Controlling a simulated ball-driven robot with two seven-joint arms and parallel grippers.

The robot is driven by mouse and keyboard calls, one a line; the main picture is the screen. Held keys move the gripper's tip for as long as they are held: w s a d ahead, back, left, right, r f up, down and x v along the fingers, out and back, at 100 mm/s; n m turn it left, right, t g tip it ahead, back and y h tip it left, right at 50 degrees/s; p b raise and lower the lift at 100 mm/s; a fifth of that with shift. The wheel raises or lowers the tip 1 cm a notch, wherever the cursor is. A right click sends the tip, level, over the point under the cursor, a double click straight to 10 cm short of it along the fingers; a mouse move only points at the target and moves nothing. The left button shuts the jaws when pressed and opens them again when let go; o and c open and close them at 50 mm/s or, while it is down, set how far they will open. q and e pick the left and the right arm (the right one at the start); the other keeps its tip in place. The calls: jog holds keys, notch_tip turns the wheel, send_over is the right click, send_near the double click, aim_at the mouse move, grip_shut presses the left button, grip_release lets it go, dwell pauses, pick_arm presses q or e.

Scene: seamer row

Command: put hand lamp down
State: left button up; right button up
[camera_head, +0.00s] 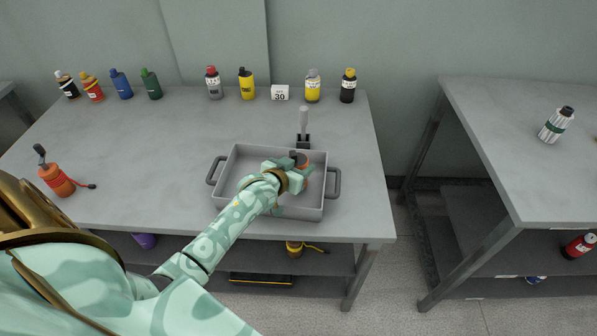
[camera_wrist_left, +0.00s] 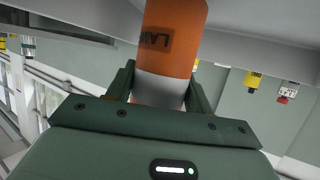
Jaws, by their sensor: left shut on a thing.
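The hand lamp (camera_wrist_left: 176,45) has an orange body, a pale band and a dark label whose letters show in part. My left gripper (camera_head: 296,174) is shut on it, with one finger on each side of the band in the left wrist view. In the head view only a bit of the lamp's orange and a dark end show, over the right part of a grey tray (camera_head: 238,152) with two side handles. The rest is hidden by my gripper. I cannot tell whether the lamp touches the tray floor. My right gripper is not in view.
A grey upright post (camera_head: 303,122) stands behind the tray. The table's middle left (camera_head: 150,150) is clear. Another table (camera_head: 520,170) stands right.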

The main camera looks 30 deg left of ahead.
pick_arm(q)
jog(key=shift+f, duration=0.8)
jog(key=shift+r, duration=0.2)
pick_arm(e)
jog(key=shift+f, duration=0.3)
pick_arm(q)
jog(key=shift+f, duration=0.15)
jog(key=o, duration=1)
jog(key=shift+o, duration=0.2)
